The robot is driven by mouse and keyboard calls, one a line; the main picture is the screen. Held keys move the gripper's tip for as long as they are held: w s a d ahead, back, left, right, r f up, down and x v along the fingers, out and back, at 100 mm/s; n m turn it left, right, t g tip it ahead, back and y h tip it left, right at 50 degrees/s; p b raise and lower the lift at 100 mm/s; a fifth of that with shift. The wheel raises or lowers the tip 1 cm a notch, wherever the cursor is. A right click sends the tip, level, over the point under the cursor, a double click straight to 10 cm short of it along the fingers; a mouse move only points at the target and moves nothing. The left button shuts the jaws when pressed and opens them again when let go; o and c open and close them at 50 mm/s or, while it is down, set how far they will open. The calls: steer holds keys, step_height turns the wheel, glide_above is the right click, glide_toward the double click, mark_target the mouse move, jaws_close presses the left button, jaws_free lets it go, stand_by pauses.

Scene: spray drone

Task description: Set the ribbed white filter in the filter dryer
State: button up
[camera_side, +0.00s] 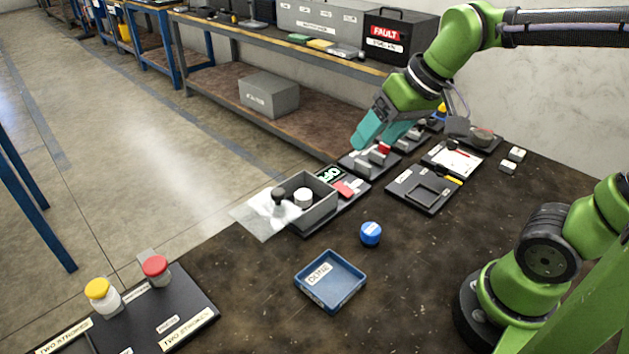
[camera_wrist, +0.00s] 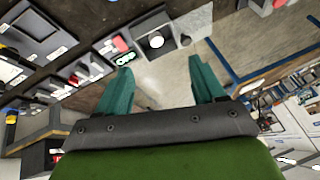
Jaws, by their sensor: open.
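A small white cylinder (camera_side: 303,196), which looks like the white filter, stands inside a grey open-topped box (camera_side: 322,212). Its ribs are too small to make out. In the wrist view the white cylinder (camera_wrist: 157,41) shows in the box, beyond my fingertips. My gripper (camera_side: 380,136) has teal fingers and hangs above the row of black stations, to the upper right of the box. In the wrist view my gripper (camera_wrist: 160,72) is open with nothing between its fingers. I cannot tell for certain which station is the filter dryer.
A black-knobbed piece (camera_side: 279,197) and a white sheet lie beside the box. A green sign and red block (camera_side: 345,189) are close by. A blue tray (camera_side: 330,281), a blue-capped jar (camera_side: 371,234) and a black square-framed station (camera_side: 423,190) stand nearer.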

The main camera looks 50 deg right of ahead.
steer(key=s, duration=0.1)
steer(key=s+m+t, duration=0.1)
steer(key=s, duration=0.1)
steer(key=s+f+t, duration=0.1)
steer(key=s, duration=0.1)
steer(key=shift+s+m, duration=0.15)
steer(key=shift+m, duration=0.15)
steer(key=shift+c, duration=0.5)
